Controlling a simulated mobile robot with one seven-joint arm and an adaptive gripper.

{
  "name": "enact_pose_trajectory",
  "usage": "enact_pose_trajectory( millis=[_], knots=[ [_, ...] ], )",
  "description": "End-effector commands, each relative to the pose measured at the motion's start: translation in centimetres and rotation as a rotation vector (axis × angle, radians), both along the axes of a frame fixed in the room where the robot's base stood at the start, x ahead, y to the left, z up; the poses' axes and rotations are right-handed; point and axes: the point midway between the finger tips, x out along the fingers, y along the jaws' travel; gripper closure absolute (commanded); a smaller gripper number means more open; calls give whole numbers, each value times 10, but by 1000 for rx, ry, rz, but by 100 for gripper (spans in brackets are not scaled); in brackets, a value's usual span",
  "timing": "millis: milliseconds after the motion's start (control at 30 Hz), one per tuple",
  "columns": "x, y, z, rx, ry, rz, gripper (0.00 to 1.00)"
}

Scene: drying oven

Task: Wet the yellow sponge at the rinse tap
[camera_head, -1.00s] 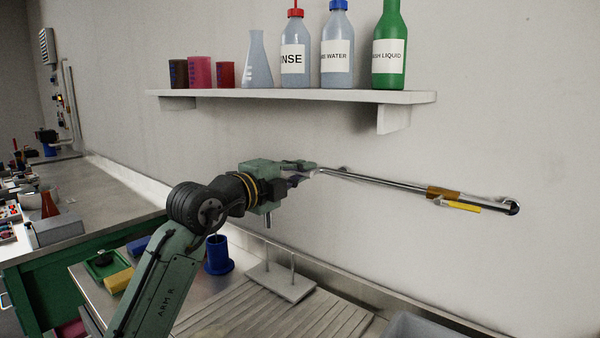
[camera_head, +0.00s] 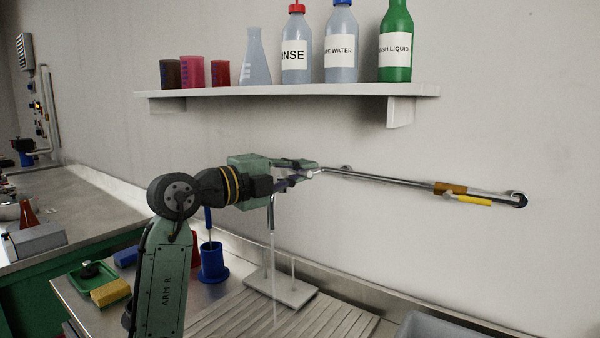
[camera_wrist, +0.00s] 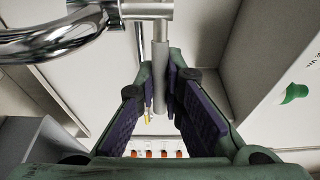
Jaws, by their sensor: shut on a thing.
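The yellow sponge (camera_head: 110,292) lies flat on the steel counter at lower left in the head view, in front of a green tray. The rinse tap's chrome pipe (camera_head: 390,180) runs along the wall to my gripper (camera_head: 308,170). A narrow downspout (camera_head: 271,212) hangs below the gripper, with a thin pale stream, apparently water, falling to the ribbed drainboard. In the wrist view, my purple-padded fingers (camera_wrist: 165,80) are shut around a grey rod (camera_wrist: 160,85) below a chrome fitting; the tap pipe (camera_wrist: 60,35) curves at upper left. My gripper is far from the sponge.
A wall shelf (camera_head: 290,92) with bottles and beakers hangs above my gripper. A blue cup (camera_head: 213,262) and a white pegged stand (camera_head: 280,288) stand below. The ribbed drainboard (camera_head: 320,325) is mostly bare. The green tray (camera_head: 92,276) holds a dark object.

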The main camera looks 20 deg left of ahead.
Motion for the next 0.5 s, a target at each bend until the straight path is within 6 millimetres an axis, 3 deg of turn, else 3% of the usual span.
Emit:
enact_pose_trajectory(
  millis=[233,267,500],
  knots=[
    [0,0,0,0,-1,-2,100],
    [0,0,0,0,-1,-2,90],
    [0,0,0,1,-1,-2,74]
  ],
)
